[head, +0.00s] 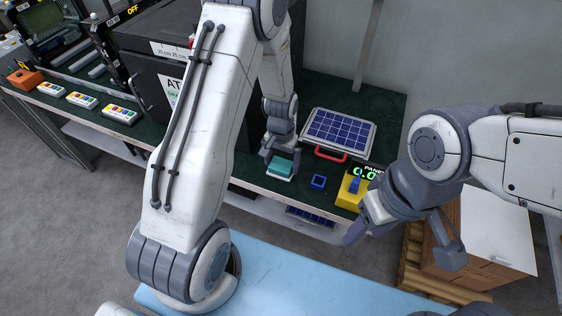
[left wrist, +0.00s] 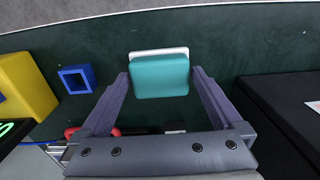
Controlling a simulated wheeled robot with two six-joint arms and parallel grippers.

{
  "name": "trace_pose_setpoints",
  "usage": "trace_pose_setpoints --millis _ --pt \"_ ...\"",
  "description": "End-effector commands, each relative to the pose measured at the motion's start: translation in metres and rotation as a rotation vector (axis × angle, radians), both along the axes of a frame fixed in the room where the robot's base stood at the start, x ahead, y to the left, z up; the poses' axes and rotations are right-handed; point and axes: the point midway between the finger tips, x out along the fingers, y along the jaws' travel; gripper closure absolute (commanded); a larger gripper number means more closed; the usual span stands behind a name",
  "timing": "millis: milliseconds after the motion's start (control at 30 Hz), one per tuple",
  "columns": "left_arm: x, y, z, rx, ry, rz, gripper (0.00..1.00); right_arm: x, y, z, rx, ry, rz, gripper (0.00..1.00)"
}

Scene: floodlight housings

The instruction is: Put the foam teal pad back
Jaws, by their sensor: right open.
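The foam teal pad (head: 281,164) is a small block near the front edge of the dark green bench top, with a white layer showing under it. It also shows in the left wrist view (left wrist: 160,76). My left gripper (head: 281,160) is over it, pointing down. In the left wrist view its two fingers (left wrist: 161,82) stand on either side of the pad, very close to its sides. I cannot tell whether they press on it. My right gripper (head: 402,246) is open and empty, in front of the bench at the right.
A blue square frame (head: 317,182) and a yellow box (head: 351,190) with a digital display stand right of the pad. Behind is a solar panel (head: 340,131) with a red handle (head: 330,154). A black cabinet (head: 165,75) stands left. A light blue surface (head: 300,280) is in front.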

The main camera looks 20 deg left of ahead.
Motion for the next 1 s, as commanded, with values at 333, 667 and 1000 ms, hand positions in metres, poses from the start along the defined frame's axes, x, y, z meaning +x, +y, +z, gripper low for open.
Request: trace_pose_setpoints --millis 333,667,1000 --pt "0.002 0.0 0.045 0.0 -0.008 0.0 0.0 0.0 0.0 -0.001 0.0 0.0 0.0 0.46" --pt "0.001 0.0 0.108 0.0 -0.004 0.0 0.0 0.0 0.0 -0.003 0.0 0.0 0.0 0.46" --pt "-0.035 -0.055 0.159 -0.014 -0.018 -0.128 0.0 0.0 0.0 -0.003 0.0 0.0 0.0 0.46"
